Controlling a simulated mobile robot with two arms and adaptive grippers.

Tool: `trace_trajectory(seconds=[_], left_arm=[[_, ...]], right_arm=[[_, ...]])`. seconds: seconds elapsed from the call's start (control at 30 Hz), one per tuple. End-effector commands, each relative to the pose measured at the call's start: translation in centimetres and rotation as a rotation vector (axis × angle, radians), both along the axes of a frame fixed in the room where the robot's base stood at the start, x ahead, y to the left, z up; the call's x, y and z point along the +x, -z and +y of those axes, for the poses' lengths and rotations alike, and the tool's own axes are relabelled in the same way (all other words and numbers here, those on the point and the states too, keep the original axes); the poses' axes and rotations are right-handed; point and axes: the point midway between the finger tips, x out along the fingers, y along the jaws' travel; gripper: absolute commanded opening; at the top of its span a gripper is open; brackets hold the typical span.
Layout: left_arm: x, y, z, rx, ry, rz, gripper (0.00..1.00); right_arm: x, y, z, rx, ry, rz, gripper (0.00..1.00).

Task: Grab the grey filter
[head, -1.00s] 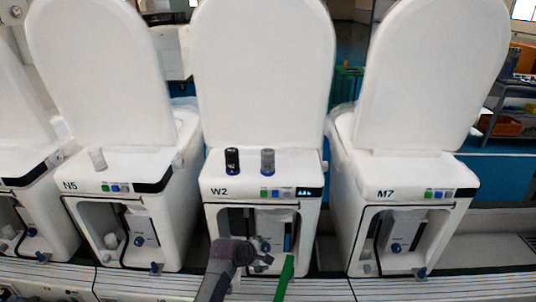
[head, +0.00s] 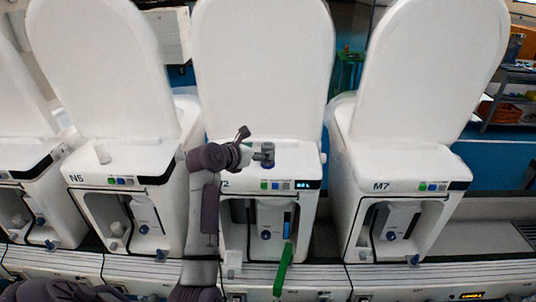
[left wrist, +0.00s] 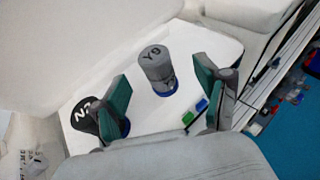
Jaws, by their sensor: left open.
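The grey filter (head: 267,153) stands upright on the white top of the W2 unit, with a blue base. In the left wrist view the grey filter (left wrist: 157,68) shows between the two fingers, with room on both sides. My left gripper (head: 256,155) is open and comes at the filter from the left. Its fingertips (left wrist: 161,76) are near the filter; I cannot tell whether they reach around it. A black filter (left wrist: 84,117) stands beside it, partly behind one finger; in the head view my arm hides it. My right gripper is not in view.
The raised white lid (head: 262,70) stands behind the filter. Unit N5 (head: 125,166) with a pale cup (head: 101,152) is at left, and unit M7 (head: 400,172) at right. A green strip (head: 284,268) hangs at the front of W2.

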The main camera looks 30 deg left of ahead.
Motion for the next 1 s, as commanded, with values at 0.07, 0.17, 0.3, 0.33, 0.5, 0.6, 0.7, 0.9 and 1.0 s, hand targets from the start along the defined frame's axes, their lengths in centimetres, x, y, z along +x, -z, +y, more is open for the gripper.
trace_trajectory(seconds=[0.07,0.17,0.3,0.33,0.5,0.6,0.7,0.9,1.0], left_arm=[[0.8,0.3,0.0,0.002,0.001,0.001,0.74],[1.3,0.5,0.0,0.002,0.0,0.0,0.74],[2.5,0.9,0.3,0.002,0.001,0.003,0.74],[2.9,1.0,0.4,0.002,0.001,0.003,0.74],[5.1,2.0,0.6,0.002,0.001,0.002,0.74],[5.8,2.3,0.6,0.002,0.0,0.001,0.74],[6.1,2.5,0.5,0.002,0.0,0.0,0.74],[6.0,2.5,0.5,0.002,0.0,0.0,0.69],[6.0,2.5,0.5,0.002,0.0,0.0,0.53]], right_arm=[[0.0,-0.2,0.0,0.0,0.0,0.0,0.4],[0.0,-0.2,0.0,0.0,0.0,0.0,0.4],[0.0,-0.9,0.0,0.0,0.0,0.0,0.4],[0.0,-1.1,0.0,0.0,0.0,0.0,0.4],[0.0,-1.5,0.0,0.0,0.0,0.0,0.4],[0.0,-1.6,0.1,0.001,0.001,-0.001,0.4],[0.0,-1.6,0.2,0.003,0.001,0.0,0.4],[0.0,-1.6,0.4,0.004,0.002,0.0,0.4],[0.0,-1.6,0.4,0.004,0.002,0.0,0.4]])
